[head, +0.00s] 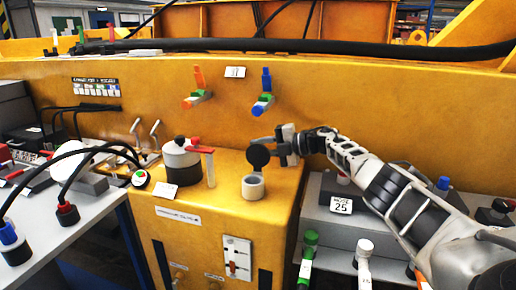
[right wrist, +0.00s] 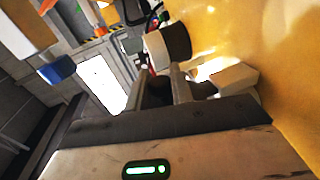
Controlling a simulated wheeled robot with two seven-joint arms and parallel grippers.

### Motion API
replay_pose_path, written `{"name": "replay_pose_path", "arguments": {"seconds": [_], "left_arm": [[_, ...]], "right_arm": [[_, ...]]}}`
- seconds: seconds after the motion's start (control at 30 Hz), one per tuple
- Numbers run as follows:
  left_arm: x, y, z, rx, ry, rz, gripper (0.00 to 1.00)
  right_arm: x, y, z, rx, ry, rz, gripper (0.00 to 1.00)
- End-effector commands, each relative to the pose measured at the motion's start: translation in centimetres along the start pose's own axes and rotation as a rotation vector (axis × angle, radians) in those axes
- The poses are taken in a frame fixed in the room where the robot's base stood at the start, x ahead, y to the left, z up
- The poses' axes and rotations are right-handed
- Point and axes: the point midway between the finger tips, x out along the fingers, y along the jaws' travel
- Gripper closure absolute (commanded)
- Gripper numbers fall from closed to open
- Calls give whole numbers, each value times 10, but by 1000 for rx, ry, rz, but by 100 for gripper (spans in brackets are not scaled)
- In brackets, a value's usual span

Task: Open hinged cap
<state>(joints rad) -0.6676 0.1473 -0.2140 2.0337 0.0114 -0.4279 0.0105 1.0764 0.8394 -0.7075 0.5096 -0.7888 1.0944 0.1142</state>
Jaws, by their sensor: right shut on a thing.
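The hinged cap (head: 258,156) is a dark round disc. It stands about upright above the back of a short pale grey cylindrical neck (head: 253,187) on the yellow cabinet, and the neck's round top shows uncovered. My right gripper (head: 275,146) reaches in from the right and is shut on the cap at its upper right edge. In the right wrist view the two grey fingers (right wrist: 168,88) are close together with a dark piece between them; the cap's outline is hard to make out there. My left gripper is not in view.
Left of the neck on the yellow cabinet (head: 225,215) stand a black-and-white canister (head: 181,160) and a red-handled valve (head: 209,165). Orange and blue levers (head: 265,90) stick out of the yellow wall behind. A grey bench with cables is at left.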

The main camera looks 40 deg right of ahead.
Motion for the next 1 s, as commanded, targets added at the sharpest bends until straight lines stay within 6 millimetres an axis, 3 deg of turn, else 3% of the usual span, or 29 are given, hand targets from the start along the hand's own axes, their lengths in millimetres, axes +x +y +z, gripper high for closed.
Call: {"name": "replay_pose_path", "arguments": {"seconds": [0.07, 0.1, 0.17, 0.57, 0.77, 1.0], "left_arm": [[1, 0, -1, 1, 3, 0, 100], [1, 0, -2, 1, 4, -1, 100], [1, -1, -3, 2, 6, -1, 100], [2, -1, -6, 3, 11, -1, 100], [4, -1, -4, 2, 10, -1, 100], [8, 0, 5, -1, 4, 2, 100]], "right_arm": [[0, 1, 1, 0, -4, 2, 100], [0, 1, 1, 0, -4, 2, 72], [0, 1, 1, 0, -4, 1, 57], [-9, 0, 1, -2, -3, -2, 57], [-47, -2, 2, -3, -6, -4, 57], [-106, -3, 1, -2, -6, -4, 57]]}}
